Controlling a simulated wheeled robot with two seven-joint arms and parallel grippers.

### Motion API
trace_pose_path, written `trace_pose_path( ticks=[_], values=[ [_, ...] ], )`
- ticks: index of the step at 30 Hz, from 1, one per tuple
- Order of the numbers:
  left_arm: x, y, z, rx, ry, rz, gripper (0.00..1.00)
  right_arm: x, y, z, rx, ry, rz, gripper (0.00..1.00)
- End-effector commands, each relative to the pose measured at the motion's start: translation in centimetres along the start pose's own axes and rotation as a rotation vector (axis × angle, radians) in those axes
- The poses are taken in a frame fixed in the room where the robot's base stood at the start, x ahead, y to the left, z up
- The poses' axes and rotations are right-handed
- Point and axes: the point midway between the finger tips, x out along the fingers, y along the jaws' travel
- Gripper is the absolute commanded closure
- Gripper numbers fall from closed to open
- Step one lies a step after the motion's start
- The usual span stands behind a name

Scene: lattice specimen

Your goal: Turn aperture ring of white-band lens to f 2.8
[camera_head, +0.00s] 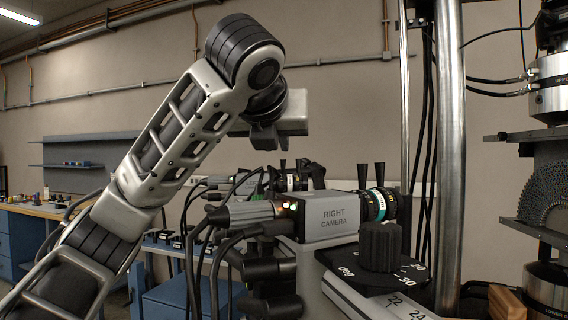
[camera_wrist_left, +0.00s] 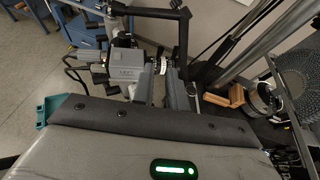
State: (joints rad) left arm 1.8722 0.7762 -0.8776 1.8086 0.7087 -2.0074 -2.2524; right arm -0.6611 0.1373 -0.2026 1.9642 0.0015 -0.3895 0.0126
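The white-band lens (camera_head: 290,182) is on the left camera (camera_head: 248,185), behind the right camera in the head view and partly hidden. In the left wrist view the lens (camera_wrist_left: 162,66) points right from the grey camera body (camera_wrist_left: 124,72). Its ring marks are too small to read. My left gripper (camera_head: 264,138) hangs above and slightly left of this lens in the head view, apparently apart from it. Its fingers are not clear there, and its housing covers the lower wrist view. My right gripper is in neither view.
The right camera (camera_head: 330,215), with a teal-band lens (camera_head: 378,205), stands in front. A black knob (camera_head: 381,246) sits on a degree scale nearby. A metal column (camera_head: 450,150) and the test rig (camera_head: 548,190) stand to the right. Cables (camera_head: 195,265) hang at the left.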

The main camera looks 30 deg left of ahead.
Motion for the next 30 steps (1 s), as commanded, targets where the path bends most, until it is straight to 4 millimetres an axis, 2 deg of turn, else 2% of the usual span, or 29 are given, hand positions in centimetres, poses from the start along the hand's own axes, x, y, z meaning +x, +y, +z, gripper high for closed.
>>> trace_pose_path(
  ticks=[1,9,15,21,28,30],
  values=[
    [1.2,-0.2,-0.1,0.001,0.007,-0.004,0.86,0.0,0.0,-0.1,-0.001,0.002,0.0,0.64],
    [6.5,0.0,0.1,0.0,0.003,0.003,0.86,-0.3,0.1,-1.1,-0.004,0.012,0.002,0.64],
    [9.4,0.0,0.1,0.0,0.001,0.001,0.86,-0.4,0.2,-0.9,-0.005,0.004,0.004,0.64],
    [10.4,0.0,0.1,0.0,0.0,0.001,0.86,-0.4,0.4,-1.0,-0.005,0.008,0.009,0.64],
    [10.5,0.0,0.0,0.0,-0.001,0.0,0.86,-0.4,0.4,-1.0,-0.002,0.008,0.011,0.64],
    [10.5,0.0,0.1,0.0,-0.001,0.0,1.0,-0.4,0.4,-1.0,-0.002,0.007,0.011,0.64]
  ],
)
